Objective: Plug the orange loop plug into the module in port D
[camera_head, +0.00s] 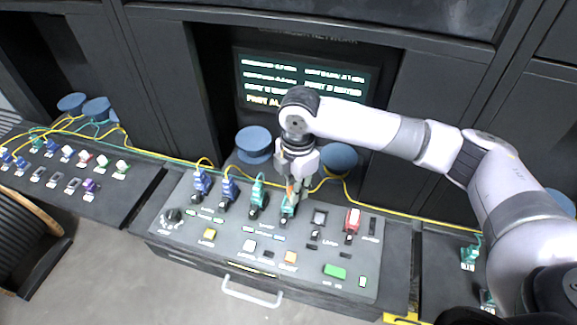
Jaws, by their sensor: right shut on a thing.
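My right gripper (294,190) points down over the middle of the sloped console (190,242). It is shut on a small orange piece, the orange loop plug (290,187), mostly hidden between the fingers. Right under it stands a teal module (287,208), fourth from the left in the console's back row. The plug is at or just above the module's top; I cannot tell whether it is seated. The port letters are too small to read. My left gripper is not in view.
An empty-looking square socket (319,217) and a red module (352,221) are to the right. A lit screen (303,82) stands behind.

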